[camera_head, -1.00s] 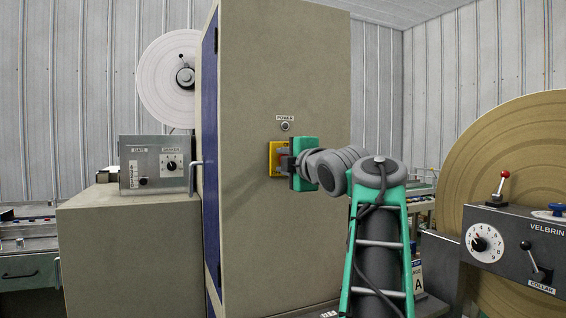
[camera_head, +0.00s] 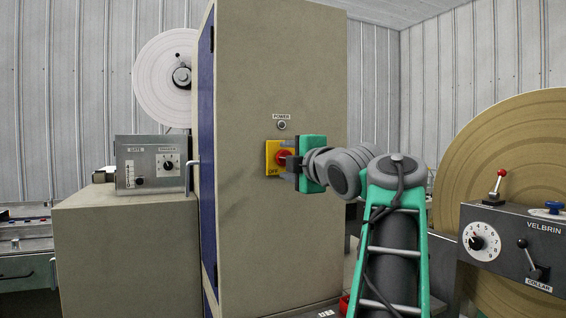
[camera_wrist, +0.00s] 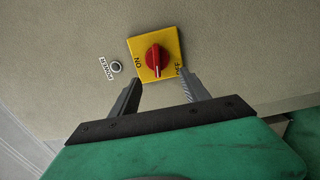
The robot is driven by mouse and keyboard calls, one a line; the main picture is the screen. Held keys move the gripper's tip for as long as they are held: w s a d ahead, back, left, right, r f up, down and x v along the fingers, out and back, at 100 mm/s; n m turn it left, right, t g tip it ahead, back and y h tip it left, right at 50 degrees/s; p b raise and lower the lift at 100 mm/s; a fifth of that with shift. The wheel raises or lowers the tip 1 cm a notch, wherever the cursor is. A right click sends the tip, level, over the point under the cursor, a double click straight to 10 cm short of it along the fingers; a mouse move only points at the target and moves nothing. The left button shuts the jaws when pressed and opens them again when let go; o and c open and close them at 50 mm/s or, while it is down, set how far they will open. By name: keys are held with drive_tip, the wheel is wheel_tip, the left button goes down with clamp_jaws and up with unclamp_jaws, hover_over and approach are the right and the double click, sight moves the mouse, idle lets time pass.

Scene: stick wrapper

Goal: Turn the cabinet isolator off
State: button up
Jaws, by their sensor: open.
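The cabinet isolator is a yellow square plate (camera_head: 271,168) with a red rotary knob (camera_head: 283,158) on the side of the tall beige cabinet. In the wrist view, the plate (camera_wrist: 172,44) reads ON at its left end and OFF at its right, and the knob (camera_wrist: 154,62) has its grip bar roughly upright in the picture, between the two words. My gripper (camera_head: 288,160) is beside the knob, facing the plate. In the wrist view its two fingers (camera_wrist: 162,86) are apart below the knob, with nothing between them. Contact with the knob cannot be made out.
A round POWER lamp (camera_head: 282,125) sits above the isolator, close to my gripper. The tall cabinet (camera_head: 270,240) has a blue door edge at left. A grey control box (camera_head: 148,165) stands left, and a panel with a dial and levers (camera_head: 508,240) stands right.

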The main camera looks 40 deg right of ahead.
drive_tip(key=v, duration=0.4)
